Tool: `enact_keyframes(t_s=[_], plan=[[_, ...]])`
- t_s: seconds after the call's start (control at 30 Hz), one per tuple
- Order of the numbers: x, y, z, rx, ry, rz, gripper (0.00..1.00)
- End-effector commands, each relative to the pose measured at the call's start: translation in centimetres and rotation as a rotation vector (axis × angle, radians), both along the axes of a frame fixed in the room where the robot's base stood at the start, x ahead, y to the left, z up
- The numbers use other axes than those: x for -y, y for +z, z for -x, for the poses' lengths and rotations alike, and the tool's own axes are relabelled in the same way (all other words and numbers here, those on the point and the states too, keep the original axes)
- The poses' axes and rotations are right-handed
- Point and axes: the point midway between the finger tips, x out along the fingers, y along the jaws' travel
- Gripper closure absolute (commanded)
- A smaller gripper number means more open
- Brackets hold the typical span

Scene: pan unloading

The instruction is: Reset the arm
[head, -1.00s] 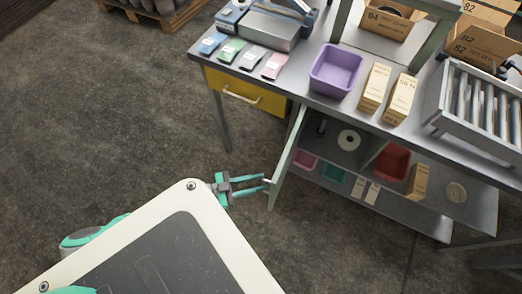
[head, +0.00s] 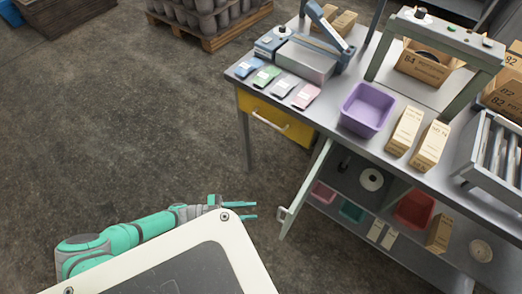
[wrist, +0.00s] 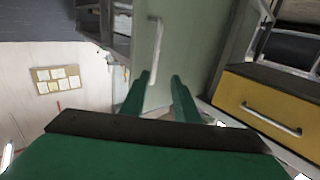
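My green arm reaches out to the left of my white-edged body in the head view. My gripper (head: 254,210) is open and empty, with two teal fingers apart, to the left of the cabinet door. The grey-green cabinet door (head: 307,190) stands open under the workbench, and its handle (head: 283,214) is a short gap from the fingertips. In the wrist view, the gripper's fingers (wrist: 161,85) point at the door (wrist: 185,45) and its pale vertical handle (wrist: 154,50), with nothing between them.
The workbench (head: 335,118) holds a purple bin (head: 367,110), cartons (head: 404,131) and packets. A yellow drawer (head: 275,122) is shut below its left end. Bins and cartons sit on the lower shelf. The concrete floor (head: 130,130) on the left is clear.

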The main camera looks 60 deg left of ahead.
Motion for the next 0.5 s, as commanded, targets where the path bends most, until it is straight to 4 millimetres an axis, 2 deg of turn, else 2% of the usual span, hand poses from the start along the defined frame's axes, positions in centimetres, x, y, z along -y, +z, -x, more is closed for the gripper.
enact_keyframes(t_s=[0.33, 0.43, 0.5], plan=[[0.6, 0.0, 0.2, -0.004, 0.008, -0.002, 0.72], [2.5, -0.1, 0.9, -0.018, 0.034, -0.011, 0.72], [4.7, 0.0, 1.6, -0.035, 0.064, -0.022, 0.72]])
